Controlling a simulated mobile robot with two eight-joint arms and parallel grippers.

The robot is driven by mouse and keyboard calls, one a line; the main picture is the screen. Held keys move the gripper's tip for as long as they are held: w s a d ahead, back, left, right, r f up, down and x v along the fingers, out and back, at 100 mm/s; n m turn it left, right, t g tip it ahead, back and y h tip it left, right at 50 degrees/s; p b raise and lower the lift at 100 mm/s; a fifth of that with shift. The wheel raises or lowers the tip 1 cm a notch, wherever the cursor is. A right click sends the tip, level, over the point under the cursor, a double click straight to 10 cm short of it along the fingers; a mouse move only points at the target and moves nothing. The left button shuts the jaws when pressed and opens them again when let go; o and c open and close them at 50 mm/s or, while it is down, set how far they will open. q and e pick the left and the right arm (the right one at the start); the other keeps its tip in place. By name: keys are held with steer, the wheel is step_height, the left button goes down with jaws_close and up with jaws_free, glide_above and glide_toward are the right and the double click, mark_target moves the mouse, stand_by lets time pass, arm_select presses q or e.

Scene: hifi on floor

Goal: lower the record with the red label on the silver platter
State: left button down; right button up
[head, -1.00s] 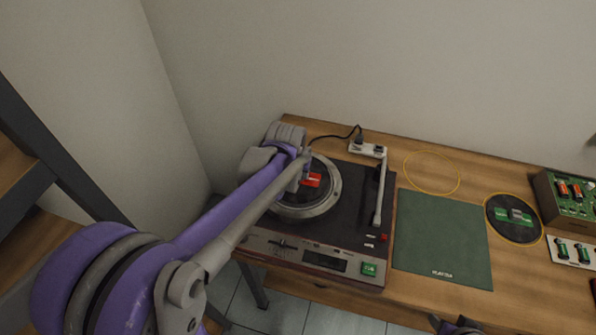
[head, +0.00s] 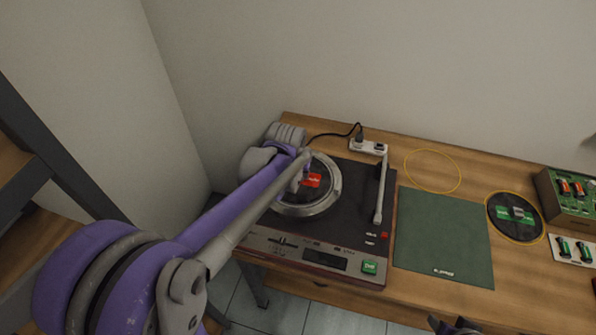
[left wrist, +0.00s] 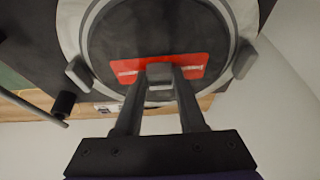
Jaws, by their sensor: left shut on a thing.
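The record with the red label (head: 290,190) is a dark disc over the silver platter (head: 333,200) of the turntable, inside its bright rim. It fills the upper middle of the left wrist view (left wrist: 160,35), with the red label (left wrist: 196,60) around the grip. My left gripper (left wrist: 160,74) is shut on the record's small grey grip at the label. In the head view my left arm hides the record's left part and most of the gripper. I cannot tell whether the disc touches the platter. My right gripper (head: 455,324) is barely in view at the bottom edge, its jaws unclear.
The tonearm (head: 380,190) stands to the platter's right, on the turntable deck. A green mat (head: 440,235), an empty yellow ring (head: 432,172) and a green-label record (head: 515,230) lie further right. A power strip (head: 368,148) sits behind; a parts box (head: 565,200) stands far right.

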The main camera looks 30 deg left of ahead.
arm_select(q)
steer(key=shift+f, duration=0.15)
arm_select(e)
steer(key=shift+f, duration=0.1)
arm_select(q)
steer(key=shift+c, duration=2.1)
jaws_free()
steer(key=w+p+v, duration=0.2)
steer(key=p+v, duration=0.2)
steer(key=v, duration=1.2)
steer(key=shift+a+r, duration=0.2)
steer(key=shift+r, duration=0.35)
arm_select(e)
step_height(320, 180, up, 6)
steer(key=w, duration=0.3)
steer(key=shift+r+t, duration=0.2)
steer(key=shift+t, duration=0.1)
arm_select(q)
steer(key=shift+s, duration=0.2)
arm_select(e)
steer(key=shift+s, duration=0.2)
